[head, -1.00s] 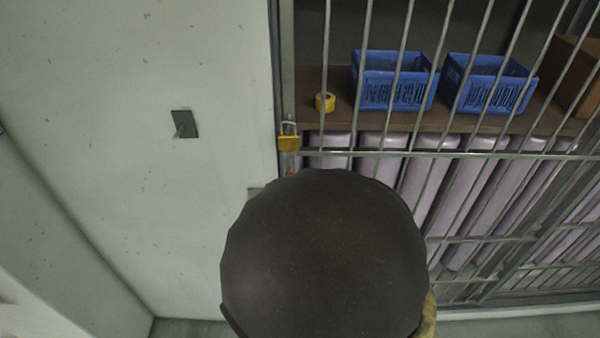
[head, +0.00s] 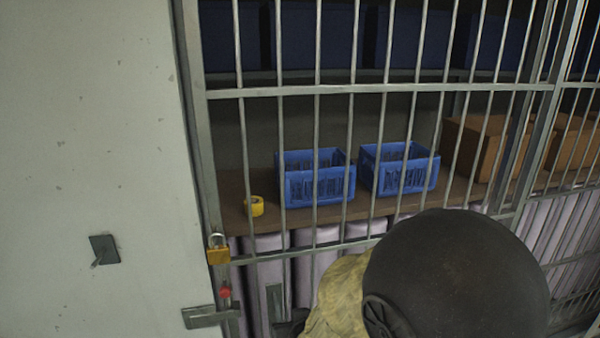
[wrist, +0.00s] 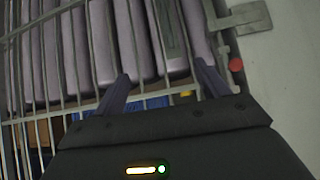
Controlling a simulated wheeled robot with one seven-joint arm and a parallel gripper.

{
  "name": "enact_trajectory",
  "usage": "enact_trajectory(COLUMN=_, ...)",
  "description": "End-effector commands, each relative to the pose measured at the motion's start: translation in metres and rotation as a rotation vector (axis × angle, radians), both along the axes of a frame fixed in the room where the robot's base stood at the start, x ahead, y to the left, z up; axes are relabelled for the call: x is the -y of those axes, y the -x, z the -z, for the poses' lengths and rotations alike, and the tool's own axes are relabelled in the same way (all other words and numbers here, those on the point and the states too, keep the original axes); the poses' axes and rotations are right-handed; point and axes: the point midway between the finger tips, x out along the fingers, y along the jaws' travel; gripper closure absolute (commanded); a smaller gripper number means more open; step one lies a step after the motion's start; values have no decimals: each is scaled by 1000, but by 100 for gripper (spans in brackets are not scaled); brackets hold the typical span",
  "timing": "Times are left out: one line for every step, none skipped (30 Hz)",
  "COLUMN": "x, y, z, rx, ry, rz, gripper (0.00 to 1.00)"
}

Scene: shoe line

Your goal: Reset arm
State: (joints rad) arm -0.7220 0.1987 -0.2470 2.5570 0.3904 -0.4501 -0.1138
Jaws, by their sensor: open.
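My gripper (wrist: 162,84) shows in the wrist view with its two dark fingers spread apart and nothing between them. Its fingers point toward a barred metal cage. In the head view a dark round link of my arm and a tan sleeve fill the lower right and hide part of the cage front; I cannot make out the fingers clearly there.
The barred cage front has a yellow padlock (head: 218,252) and a red knob (head: 225,292) at its left edge. Behind the bars are a shelf with a yellow tape roll (head: 254,206), two blue crates (head: 316,187) (head: 400,178) and brown boxes (head: 476,146). A pale wall (head: 80,170) stands left.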

Motion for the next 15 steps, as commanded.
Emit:
enact_trajectory(x=14, y=1, z=2, rx=-41, ry=-3, rz=17, gripper=26)
enact_trajectory(x=20, y=3, z=4, rx=-68, ry=-3, rz=23, gripper=26)
enact_trajectory(x=29, y=7, z=6, rx=-106, ry=-2, rz=31, gripper=26)
enact_trajectory(x=35, y=9, z=7, rx=-133, ry=-2, rz=36, gripper=26)
enact_trajectory(x=42, y=12, z=9, rx=-160, ry=-1, rz=43, gripper=26)
enact_trajectory(x=51, y=17, z=10, rx=-195, ry=1, rz=50, gripper=26)
enact_trajectory(x=58, y=20, z=11, rx=-222, ry=4, rz=56, gripper=26)
enact_trajectory(x=65, y=24, z=12, rx=-250, ry=6, rz=64, gripper=26)
enact_trajectory(x=75, y=29, z=13, rx=-283, ry=9, rz=73, gripper=26)
enact_trajectory(x=82, y=33, z=14, rx=-310, ry=12, rz=82, gripper=26)
enact_trajectory(x=89, y=38, z=14, rx=-337, ry=16, rz=89, gripper=26)
enact_trajectory(x=98, y=44, z=15, rx=-371, ry=21, rz=99, gripper=26)
enact_trajectory(x=105, y=49, z=15, rx=-396, ry=26, rz=108, gripper=26)
enact_trajectory(x=113, y=54, z=15, rx=-423, ry=32, rz=117, gripper=26)
enact_trajectory(x=122, y=61, z=15, rx=-458, ry=38, rz=131, gripper=26)
